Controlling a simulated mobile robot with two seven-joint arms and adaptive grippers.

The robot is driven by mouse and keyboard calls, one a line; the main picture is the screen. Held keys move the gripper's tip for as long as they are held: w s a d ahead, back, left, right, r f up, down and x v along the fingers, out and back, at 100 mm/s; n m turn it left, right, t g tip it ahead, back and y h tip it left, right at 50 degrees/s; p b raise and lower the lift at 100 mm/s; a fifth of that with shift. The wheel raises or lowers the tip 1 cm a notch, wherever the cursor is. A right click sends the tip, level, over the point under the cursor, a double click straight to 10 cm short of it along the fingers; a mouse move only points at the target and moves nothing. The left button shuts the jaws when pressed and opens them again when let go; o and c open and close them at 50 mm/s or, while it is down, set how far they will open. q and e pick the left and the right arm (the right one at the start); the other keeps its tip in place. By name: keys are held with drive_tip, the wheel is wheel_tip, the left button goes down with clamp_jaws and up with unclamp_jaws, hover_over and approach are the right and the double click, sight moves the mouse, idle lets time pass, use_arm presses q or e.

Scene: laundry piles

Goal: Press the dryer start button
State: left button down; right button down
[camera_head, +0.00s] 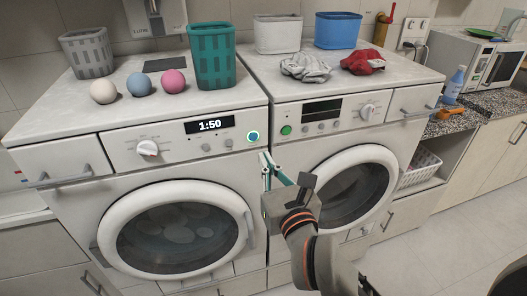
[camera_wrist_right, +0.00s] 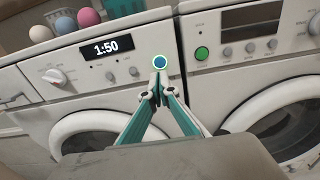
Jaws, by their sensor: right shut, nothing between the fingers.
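Two white front-loading machines stand side by side; no label shows which is the dryer. The left machine (camera_head: 85,195) has a lit display (camera_head: 209,125) reading 1:50 and a round blue button (camera_head: 253,136) with a bright ring. The right machine (camera_head: 385,135) has a dark display and a green button (camera_head: 286,130). My right gripper (camera_head: 265,160) is shut and empty, just below the blue button in the head view. In the right wrist view its fingertips (camera_wrist_right: 157,82) point just below that blue button (camera_wrist_right: 160,62); contact cannot be told. My left gripper is not in view.
On top stand a grey basket (camera_head: 88,53), a green basket (camera_head: 211,56), three balls (camera_head: 138,84), a white bin (camera_head: 277,33) and a blue bin (camera_head: 338,30). A grey cloth (camera_head: 305,67) and a red cloth (camera_head: 361,62) lie on the right. Both round doors are shut.

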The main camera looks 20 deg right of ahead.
drive_tip(key=shift+s, duration=2.65)
drive_tip(key=shift+d, duration=0.15)
drive_tip(key=s+f+m+g+y, duration=0.2)
drive_tip(key=s+f+m, duration=0.2)
drive_tip(key=f+m, duration=1.25)
drive_tip(key=s+f+m+g+y, duration=0.2)
drive_tip(key=s+f+m, duration=0.2)
drive_tip(key=f+m, duration=1.2)
drive_tip(key=s+d+f+g+h, duration=0.1)
drive_tip(key=s+d+f+g, duration=0.2)
drive_tip(key=s+d+f, duration=0.1)
wheel_tip(320, 180, down, 3)
drive_tip(key=shift+s+d+r+h, duration=0.1)
drive_tip(key=shift+s+d+h, duration=0.3)
drive_tip(key=shift+d, duration=0.15)
drive_tip(key=shift+n, duration=0.25)
